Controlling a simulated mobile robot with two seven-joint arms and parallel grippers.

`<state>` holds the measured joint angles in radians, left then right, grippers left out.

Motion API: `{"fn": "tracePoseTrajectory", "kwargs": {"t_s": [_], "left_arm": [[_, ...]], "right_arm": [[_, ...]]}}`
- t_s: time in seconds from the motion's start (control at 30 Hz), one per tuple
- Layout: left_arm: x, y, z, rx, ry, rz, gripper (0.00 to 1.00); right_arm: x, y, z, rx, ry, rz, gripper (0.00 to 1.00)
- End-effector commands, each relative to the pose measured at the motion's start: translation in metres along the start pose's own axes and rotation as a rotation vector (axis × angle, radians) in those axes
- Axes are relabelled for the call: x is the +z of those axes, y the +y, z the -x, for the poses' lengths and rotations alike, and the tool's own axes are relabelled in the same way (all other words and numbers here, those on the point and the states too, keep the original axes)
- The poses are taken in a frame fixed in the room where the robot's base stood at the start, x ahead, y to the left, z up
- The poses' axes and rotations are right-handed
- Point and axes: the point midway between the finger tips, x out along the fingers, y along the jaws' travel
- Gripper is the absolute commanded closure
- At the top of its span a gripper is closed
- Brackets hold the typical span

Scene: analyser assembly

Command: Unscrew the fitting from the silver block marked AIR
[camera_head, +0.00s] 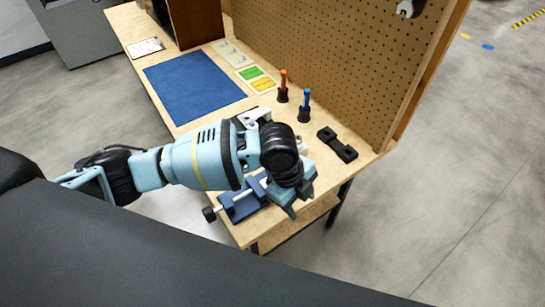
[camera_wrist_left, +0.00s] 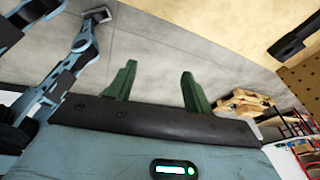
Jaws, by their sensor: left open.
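My left gripper (camera_head: 291,208) hangs over the near right part of the bench, above a blue vise (camera_head: 240,206). In the left wrist view its two green fingers (camera_wrist_left: 157,78) stand well apart with nothing between them. A silver-white block (camera_head: 252,116) shows partly behind my left arm. I cannot read any AIR marking, and no fitting can be made out; my arm hides much of this area. My right gripper is not in view.
The wooden bench (camera_head: 150,55) carries a blue mat (camera_head: 194,85), an orange-handled tool (camera_head: 283,86), a blue-handled tool (camera_head: 305,105) in stands, and a black holder (camera_head: 337,145). A pegboard (camera_head: 330,55) rises along the back. Floor beyond the bench's right end is clear.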

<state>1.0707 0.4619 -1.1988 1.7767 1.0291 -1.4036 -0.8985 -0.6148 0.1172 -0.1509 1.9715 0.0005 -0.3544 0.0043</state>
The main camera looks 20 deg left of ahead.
Motion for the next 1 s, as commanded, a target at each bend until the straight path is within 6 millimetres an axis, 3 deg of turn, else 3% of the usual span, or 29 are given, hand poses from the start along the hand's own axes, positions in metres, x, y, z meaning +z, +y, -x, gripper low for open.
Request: {"fn": "tracePoseTrajectory", "kwargs": {"t_s": [0.03,0.2,0.47,0.77,1.0], "left_arm": [[0.016,-0.007,0.011,0.023,-0.047,-0.04,0.49],[0.054,-0.016,0.044,0.112,-0.155,-0.138,0.49],[0.085,-0.021,0.075,0.183,-0.227,-0.191,0.49],[0.088,-0.021,0.074,0.189,-0.232,-0.195,0.49],[0.095,-0.015,0.047,0.191,-0.232,-0.194,0.49]], "right_arm": [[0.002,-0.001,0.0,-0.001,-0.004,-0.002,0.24],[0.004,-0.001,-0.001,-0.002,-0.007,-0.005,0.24],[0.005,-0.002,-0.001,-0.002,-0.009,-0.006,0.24],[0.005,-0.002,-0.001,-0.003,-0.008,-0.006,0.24],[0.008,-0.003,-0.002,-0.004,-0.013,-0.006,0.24]]}}
